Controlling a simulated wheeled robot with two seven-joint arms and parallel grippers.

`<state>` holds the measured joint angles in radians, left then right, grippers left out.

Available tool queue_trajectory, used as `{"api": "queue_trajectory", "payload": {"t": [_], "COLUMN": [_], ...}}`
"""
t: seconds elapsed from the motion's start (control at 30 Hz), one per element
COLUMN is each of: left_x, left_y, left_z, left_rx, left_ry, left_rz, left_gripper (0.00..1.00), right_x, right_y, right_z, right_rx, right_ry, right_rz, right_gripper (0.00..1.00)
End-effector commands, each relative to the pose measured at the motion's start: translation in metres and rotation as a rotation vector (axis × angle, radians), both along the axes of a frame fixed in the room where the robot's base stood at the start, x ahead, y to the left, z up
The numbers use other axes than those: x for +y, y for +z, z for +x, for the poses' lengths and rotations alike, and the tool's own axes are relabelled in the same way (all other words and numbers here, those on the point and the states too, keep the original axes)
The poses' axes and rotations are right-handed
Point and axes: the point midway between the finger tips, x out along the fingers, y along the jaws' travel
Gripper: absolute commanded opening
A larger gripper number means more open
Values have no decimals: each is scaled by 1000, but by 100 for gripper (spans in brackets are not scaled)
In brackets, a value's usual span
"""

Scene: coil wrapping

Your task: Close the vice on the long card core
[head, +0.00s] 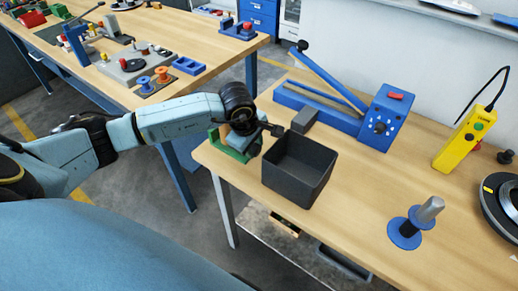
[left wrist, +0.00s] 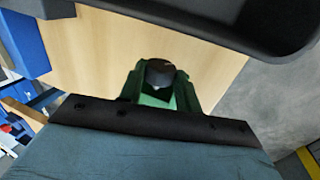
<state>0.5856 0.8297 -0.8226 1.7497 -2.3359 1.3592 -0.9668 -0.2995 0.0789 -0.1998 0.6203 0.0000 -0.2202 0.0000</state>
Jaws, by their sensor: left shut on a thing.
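The green vice (head: 236,146) stands at the near-left corner of the right-hand bench, partly covered by my left gripper. My left gripper (head: 246,128) is at the top of the vice, shut on what looks like its dark handle (head: 274,129); the fingers themselves are hard to make out. In the left wrist view the green vice (left wrist: 187,95) is straight ahead, with a dark round end (left wrist: 160,74) between its green sides. I cannot make out a long card core in the vice. My right gripper is not in view.
A dark open bin (head: 300,170) stands close right of the vice. Behind are a grey block (head: 304,120) and a blue lever machine (head: 380,118). A blue spool with a grey cylinder (head: 407,232) and a yellow pendant (head: 465,138) stand right. The front middle bench is clear.

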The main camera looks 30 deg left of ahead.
Motion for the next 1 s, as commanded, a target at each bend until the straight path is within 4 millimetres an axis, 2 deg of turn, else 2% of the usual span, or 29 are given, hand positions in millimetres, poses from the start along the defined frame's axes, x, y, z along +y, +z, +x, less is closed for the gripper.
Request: {"api": "queue_trajectory", "payload": {"t": [0.17,0.27,0.5,0.87,1.0], "left_x": [0,-1,-2,-2,-3], "left_y": [1,4,0,0,-2], "left_z": [2,5,9,9,12], "left_rx": [21,101,293,324,407], "left_ry": [1,1,0,-1,-1], "left_rz": [1,5,22,24,29], "left_gripper": [19,19,19,19,19], "right_x": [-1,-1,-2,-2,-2], "right_y": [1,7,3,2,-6], "right_z": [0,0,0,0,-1], "right_rx": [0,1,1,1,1], "right_ry": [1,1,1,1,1], "right_rz": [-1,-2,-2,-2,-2], "right_gripper": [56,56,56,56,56]}}
